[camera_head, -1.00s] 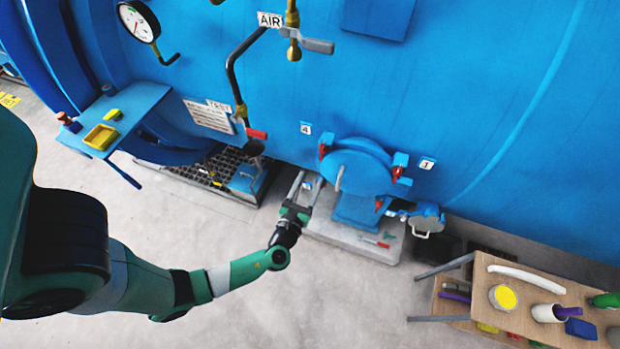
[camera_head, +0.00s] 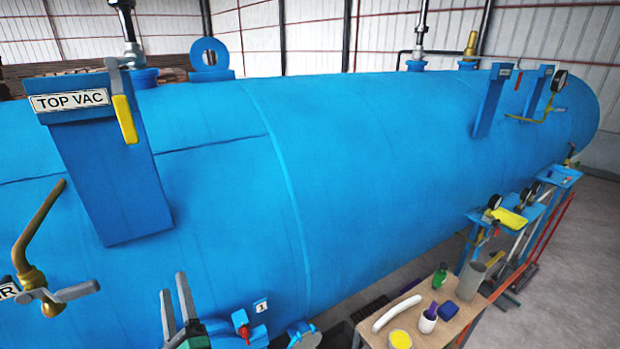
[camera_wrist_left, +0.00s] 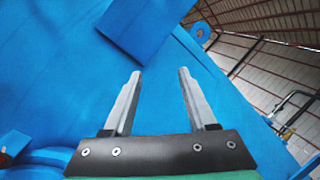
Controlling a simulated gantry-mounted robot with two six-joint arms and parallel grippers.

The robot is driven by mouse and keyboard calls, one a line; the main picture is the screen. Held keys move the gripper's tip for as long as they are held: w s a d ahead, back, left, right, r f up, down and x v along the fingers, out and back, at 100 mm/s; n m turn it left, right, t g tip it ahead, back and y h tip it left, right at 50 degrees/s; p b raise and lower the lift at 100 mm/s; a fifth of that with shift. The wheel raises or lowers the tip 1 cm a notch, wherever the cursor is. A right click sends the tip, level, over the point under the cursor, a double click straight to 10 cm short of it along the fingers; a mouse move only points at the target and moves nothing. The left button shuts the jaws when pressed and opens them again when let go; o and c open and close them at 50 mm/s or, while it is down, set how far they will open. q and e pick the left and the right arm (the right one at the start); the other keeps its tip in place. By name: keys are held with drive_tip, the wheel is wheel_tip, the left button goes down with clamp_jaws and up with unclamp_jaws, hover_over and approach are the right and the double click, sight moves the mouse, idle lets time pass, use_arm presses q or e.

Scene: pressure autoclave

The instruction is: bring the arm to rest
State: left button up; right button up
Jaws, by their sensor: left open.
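My left gripper (camera_head: 176,306) is at the bottom left of the head view, pointing up in front of the blue autoclave (camera_head: 370,180). Its two grey fingers are apart with nothing between them. In the left wrist view the open left gripper (camera_wrist_left: 160,95) shows two parallel metal fingers, with the blue vessel wall behind them. Most of the left arm is out of the picture below. My right gripper does not show in either view.
A blue box marked TOP VAC (camera_head: 105,160) juts from the vessel, above and left of the gripper. A brass pipe and valve (camera_head: 38,250) stand at the left. A wooden table (camera_head: 450,325) with several items is at the lower right. Grey floor (camera_head: 570,260) lies beyond.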

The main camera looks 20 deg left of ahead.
use_arm(q)
drive_tip(key=s+d+r+n+t+h+p, duration=0.15)
drive_tip(key=d+r+n+t, duration=0.4)
drive_tip(key=r, duration=0.95)
drive_tip(key=w+d+r+n+t+h, duration=0.1)
drive_tip(key=d+r+n+t+h, duration=0.15)
drive_tip(key=r+n, duration=0.9)
drive_tip(key=s+d+r+m+t+h, duration=0.1)
drive_tip(key=s+d+r+t+h, duration=0.4)
drive_tip(key=d+r+h, duration=0.6)
drive_tip(key=s+r+h, duration=0.1)
drive_tip(key=s+h, duration=0.1)
drive_tip(key=h, duration=0.1)
drive_tip(key=shift+s+r, duration=0.15)
drive_tip(key=shift+s, duration=0.25)
